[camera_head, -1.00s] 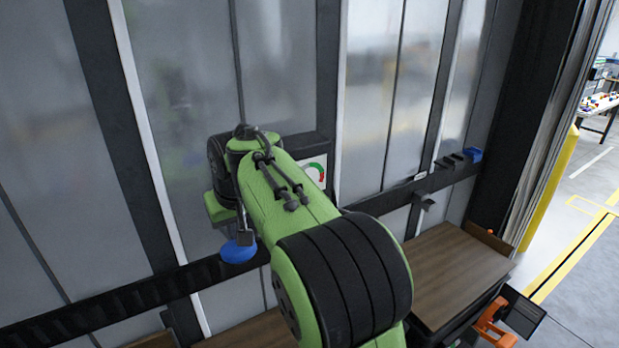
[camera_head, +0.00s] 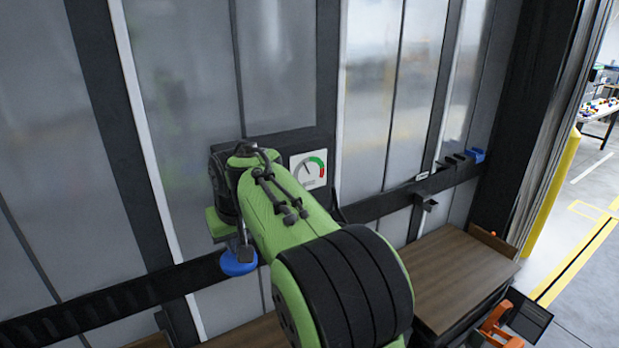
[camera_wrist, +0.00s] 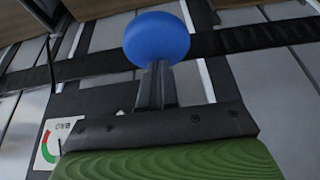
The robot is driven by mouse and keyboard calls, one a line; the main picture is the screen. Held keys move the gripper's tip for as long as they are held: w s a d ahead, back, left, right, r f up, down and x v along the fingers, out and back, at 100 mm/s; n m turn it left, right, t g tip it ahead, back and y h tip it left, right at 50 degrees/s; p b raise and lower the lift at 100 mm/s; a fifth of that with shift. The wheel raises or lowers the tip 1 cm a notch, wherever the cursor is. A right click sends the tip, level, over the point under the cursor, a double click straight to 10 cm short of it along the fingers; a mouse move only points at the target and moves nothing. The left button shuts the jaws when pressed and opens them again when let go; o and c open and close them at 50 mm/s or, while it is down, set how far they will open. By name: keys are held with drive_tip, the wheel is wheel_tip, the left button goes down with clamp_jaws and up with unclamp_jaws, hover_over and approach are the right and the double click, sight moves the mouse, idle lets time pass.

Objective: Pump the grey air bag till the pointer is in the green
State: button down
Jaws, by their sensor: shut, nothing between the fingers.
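A round blue knob (camera_head: 239,262) sits low in front of the dark rail in the head view. It also fills the top middle of the wrist view (camera_wrist: 156,38). My gripper (camera_wrist: 157,70) is shut and empty, its fingertips at the knob's near side; whether they touch it is unclear. In the head view my gripper (camera_head: 244,246) is just above the knob. A white gauge (camera_head: 308,170) has a green and red arc on its right side. Its thin pointer leans up and left, outside the green. I cannot pick out the grey air bag.
Grey panels stand behind, crossed by a dark horizontal rail (camera_head: 60,316). A brown wooden top (camera_head: 455,270) lies at the lower right. A small blue box (camera_head: 477,156) sits on the rail at right. A yellow post (camera_head: 553,190) stands by open floor.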

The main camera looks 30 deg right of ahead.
drive_tip(key=shift+f+b, duration=0.4)
drive_tip(key=shift+f, duration=0.35)
wheel_tip(320, 180, up, 8)
drive_tip(key=p, duration=0.7)
drive_tip(key=shift+f, duration=0.35)
drive_tip(key=shift+f, duration=0.15)
drive_tip(key=shift+f+b, duration=3.1)
drive_tip(key=shift+f, duration=0.45)
wheel_tip(320, 180, up, 8)
drive_tip(key=p, duration=0.7)
drive_tip(key=shift+f, duration=0.2)
